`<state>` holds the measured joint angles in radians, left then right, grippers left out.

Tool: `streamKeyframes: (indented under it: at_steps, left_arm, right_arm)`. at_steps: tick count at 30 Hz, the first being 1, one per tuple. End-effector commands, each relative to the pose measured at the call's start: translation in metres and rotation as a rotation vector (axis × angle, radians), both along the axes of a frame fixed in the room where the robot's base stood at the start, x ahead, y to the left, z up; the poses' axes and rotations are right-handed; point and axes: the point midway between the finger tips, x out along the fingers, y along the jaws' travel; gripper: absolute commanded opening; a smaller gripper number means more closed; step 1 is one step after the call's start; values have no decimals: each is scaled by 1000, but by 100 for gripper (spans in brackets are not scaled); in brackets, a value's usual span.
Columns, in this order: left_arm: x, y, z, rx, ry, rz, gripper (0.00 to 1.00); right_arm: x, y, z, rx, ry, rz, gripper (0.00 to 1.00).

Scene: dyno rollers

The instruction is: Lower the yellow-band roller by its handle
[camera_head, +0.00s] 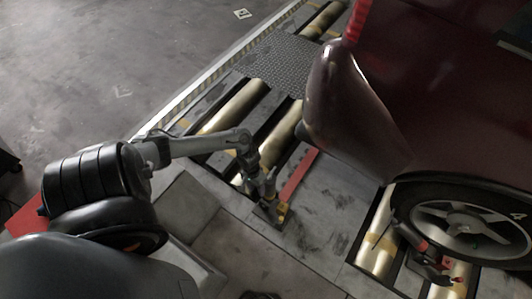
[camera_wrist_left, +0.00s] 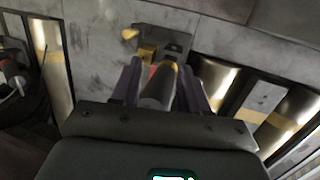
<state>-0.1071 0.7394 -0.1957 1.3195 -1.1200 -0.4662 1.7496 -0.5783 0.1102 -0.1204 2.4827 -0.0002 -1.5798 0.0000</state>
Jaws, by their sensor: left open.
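My left gripper (camera_head: 262,188) is low over the floor rig, beside the gold rollers. It also shows in the wrist view (camera_wrist_left: 161,82), with its jaws apart on both sides of a grey handle (camera_wrist_left: 156,92) with a yellow tip. I cannot tell whether the fingers touch the handle. The handle stands by a dark bracket with yellow parts (camera_head: 271,212), next to a red bar (camera_head: 298,177). Gold rollers with yellow bands lie in the floor near it; one (camera_head: 231,106) is beyond my arm and another shows in the wrist view (camera_wrist_left: 215,78). The right gripper is not in view.

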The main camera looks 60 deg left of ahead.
Motion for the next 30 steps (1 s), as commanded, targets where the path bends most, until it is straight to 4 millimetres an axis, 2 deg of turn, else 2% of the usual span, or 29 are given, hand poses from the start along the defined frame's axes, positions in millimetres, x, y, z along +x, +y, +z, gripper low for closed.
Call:
streamKeyframes:
  at_steps: [1,3,6,10,14,30]
  left_arm:
    - [14,21,32,33,-13,5,44]
    - [30,40,54,63,-36,9,44]
    - [49,54,79,88,-68,6,44]
    - [63,58,92,97,-91,6,44]
    - [68,57,85,97,-99,7,44]
    - [76,43,5,97,-100,6,44]
  right_arm:
    - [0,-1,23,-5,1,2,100]
    - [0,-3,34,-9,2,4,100]
    - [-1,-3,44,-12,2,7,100]
    - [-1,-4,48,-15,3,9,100]
    - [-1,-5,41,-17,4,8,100]
    - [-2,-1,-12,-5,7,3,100]
